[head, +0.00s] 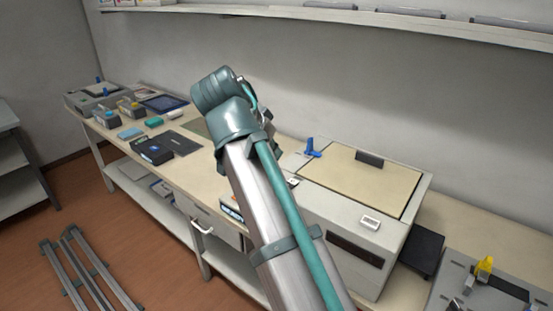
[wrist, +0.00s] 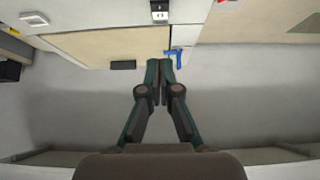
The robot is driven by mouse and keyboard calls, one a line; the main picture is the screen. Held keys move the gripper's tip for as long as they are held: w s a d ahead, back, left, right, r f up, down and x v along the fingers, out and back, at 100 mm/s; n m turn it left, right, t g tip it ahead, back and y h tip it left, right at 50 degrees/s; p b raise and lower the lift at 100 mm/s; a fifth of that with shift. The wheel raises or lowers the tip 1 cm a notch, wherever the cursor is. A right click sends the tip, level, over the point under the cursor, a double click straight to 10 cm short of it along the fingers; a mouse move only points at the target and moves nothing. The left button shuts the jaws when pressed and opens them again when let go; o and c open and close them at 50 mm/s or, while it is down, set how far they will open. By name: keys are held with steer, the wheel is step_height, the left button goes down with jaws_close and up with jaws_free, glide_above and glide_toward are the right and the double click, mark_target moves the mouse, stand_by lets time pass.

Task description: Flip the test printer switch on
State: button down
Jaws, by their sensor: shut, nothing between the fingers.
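The test printer appears to be the large pale box (head: 330,215) with a tan lid (head: 360,180). It also shows upside down in the wrist view, with its lid (wrist: 110,46). A small white switch with a dark part (wrist: 160,14) sits on its top panel; it is partly hidden by my arm in the head view (head: 293,181). Its on or off position is too small to tell. A blue lever (head: 311,148) stands by the lid's back corner. My gripper (wrist: 160,66) is shut and empty, its tips appearing close to the blue lever (wrist: 179,54) in the wrist view.
A pale panel (head: 371,222) sits at the printer's front right. A grey fixture with a yellow lever (head: 484,268) lies to the right. Cartridges and a dark box (head: 153,151) lie on the left bench. A shelf (head: 330,15) runs along the wall above.

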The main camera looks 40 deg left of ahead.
steer(key=p, duration=0.1)
glide_toward(293, 182)
steer(key=w, duration=0.2)
steer(key=shift+w, duration=0.3)
step_height(293, 182, down, 3)
steer(key=shift+f+p, duration=0.15)
steer(key=shift+p, duration=0.4)
steer(key=shift+f, duration=0.7)
